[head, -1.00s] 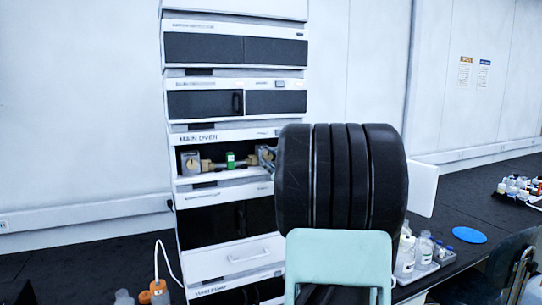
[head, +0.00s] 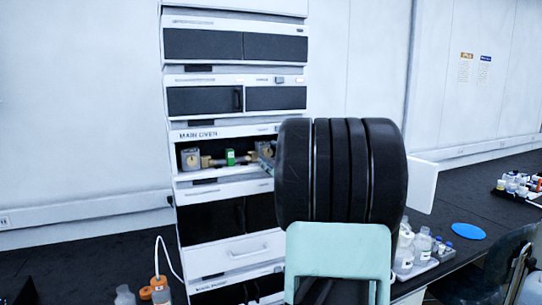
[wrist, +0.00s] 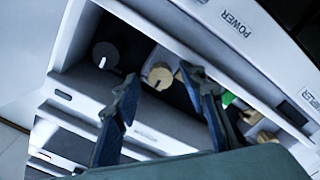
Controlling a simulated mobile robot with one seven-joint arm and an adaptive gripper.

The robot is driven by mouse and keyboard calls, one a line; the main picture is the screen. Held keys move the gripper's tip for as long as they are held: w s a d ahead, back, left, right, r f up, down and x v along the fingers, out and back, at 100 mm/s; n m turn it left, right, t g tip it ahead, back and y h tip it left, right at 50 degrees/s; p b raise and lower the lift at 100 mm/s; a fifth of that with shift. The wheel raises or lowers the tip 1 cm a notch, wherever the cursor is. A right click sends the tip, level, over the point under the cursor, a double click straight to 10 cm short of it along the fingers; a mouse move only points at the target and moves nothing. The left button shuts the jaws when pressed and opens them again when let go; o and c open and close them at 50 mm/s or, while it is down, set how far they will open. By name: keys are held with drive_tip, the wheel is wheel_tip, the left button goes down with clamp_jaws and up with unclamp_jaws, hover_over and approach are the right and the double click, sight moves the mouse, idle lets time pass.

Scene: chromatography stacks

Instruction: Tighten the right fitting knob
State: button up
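The open oven bay (head: 215,176) in the head view holds a block with a gold dial (head: 190,158) at left, tan fittings and a green-marked column (head: 230,158). The right tan fitting knob (head: 251,158) sits just right of the green part, beside my gripper (head: 266,160), which my black arm largely hides. In the wrist view my gripper (wrist: 162,85) has its two blue fingers spread apart with nothing visibly held. A tan knob (wrist: 158,75) shows between them in the picture. The green part (wrist: 228,98) and another tan fitting (wrist: 250,117) lie right of the right finger.
The bay's upper edge and side walls are close around the fingers. Bottles (head: 423,245) stand in a tray at right, beside a blue disc (head: 469,231). Orange-capped bottles (head: 160,286) stand low at left.

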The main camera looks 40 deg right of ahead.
drive_tip(key=shift+s, duration=0.1)
drive_tip(key=v, duration=0.8)
idle(0.4)
